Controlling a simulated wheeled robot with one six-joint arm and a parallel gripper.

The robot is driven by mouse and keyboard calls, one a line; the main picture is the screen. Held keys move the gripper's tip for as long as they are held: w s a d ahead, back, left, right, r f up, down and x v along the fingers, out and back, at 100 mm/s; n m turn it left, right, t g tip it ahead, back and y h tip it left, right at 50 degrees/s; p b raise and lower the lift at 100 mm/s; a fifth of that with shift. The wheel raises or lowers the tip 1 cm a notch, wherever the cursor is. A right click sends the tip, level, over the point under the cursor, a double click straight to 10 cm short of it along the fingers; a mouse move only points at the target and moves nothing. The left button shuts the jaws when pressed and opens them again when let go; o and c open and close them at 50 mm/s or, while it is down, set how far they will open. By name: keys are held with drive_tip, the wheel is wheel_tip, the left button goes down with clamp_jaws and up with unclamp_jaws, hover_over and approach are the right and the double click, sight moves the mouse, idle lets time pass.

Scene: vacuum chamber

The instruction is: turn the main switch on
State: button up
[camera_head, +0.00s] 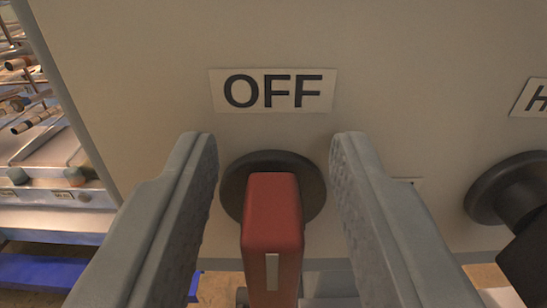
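The main switch has a red handle (272,215) on a dark round base (309,181), mounted on a beige panel (130,60). A white label reading "OFF" (272,91) is on the panel just above it. The handle's white mark faces me and lies toward the bottom of the picture. My gripper (275,150) is open, with one grey finger on each side of the red handle. Gaps show between the handle and both fingers, so neither visibly touches it.
A black knob (512,190) stands out from the panel at the right, under a partly cut-off label (533,98) starting with "H". At the left, beyond the panel's edge, is a rack of metal parts (35,130) with a blue beam (40,272) below.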

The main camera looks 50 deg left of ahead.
clamp_jaws()
drive_tip(key=shift+f, duration=0.1)
drive_tip(key=m, duration=0.3)
drive_tip(key=w+m, duration=0.1)
drive_tip(key=shift+d+f, duration=0.15)
drive_tip(key=shift+d, duration=0.2)
drive_tip(key=shift+w+d+f+m, duration=0.2)
drive_tip(key=shift+f+m, duration=0.25)
drive_tip(key=shift+m, duration=1.85)
drive_tip(key=shift+w+d+f+m, duration=0.2)
drive_tip(key=shift+f+m, duration=0.25)
drive_tip(key=shift+m, duration=1.85)
drive_tip(key=shift+w+d+f+m, duration=0.1)
drive_tip(key=shift+w+f+m, duration=0.3)
drive_tip(key=shift+m, duration=1.9)
drive_tip(key=shift+s+f, duration=0.1)
